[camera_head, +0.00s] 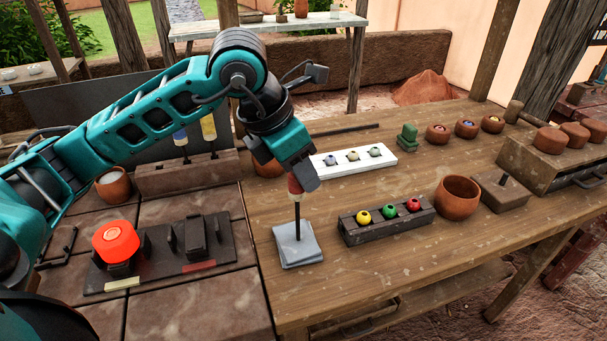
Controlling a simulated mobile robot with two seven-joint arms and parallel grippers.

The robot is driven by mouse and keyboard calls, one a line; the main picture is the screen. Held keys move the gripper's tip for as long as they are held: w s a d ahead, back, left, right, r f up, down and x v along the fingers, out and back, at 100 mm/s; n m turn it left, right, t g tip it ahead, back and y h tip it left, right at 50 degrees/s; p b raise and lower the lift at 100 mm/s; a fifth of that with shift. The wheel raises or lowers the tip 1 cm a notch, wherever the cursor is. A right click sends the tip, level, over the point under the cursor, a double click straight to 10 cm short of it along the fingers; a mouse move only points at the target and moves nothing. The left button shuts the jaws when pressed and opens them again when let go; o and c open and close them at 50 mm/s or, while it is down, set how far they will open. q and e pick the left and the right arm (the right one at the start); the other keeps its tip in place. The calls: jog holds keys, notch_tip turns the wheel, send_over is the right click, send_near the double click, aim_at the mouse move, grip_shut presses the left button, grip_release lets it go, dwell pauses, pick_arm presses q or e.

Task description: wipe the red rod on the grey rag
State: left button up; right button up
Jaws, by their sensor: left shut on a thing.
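My left gripper (300,178) is above the front left part of the wooden table. It is shut on the red rod (297,219), which has a red handle and a thin dark shaft. The rod hangs about upright, and its lower end meets the grey rag (298,258) in the picture. I cannot tell whether it presses on the rag or is just above it. The rag looks like a small folded stack of cloth lying flat. The gripper partly hides the handle. My right gripper is not in view.
A dark block (384,229) with yellow, green and red beads lies right of the rag, near a clay bowl (458,198). A white tray (381,163) with beads is behind. A rack (183,178) with blue and yellow rods and a glowing orange-red piece (116,240) are left.

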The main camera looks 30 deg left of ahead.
pick_arm(q)
jog(key=shift+w+a, duration=0.9)
jog(key=shift+a, duration=0.25)
notch_tip(320, 180, up, 6)
jog(key=p, duration=0.4)
jog(key=shift+d, duration=0.1)
dwell(0.8)
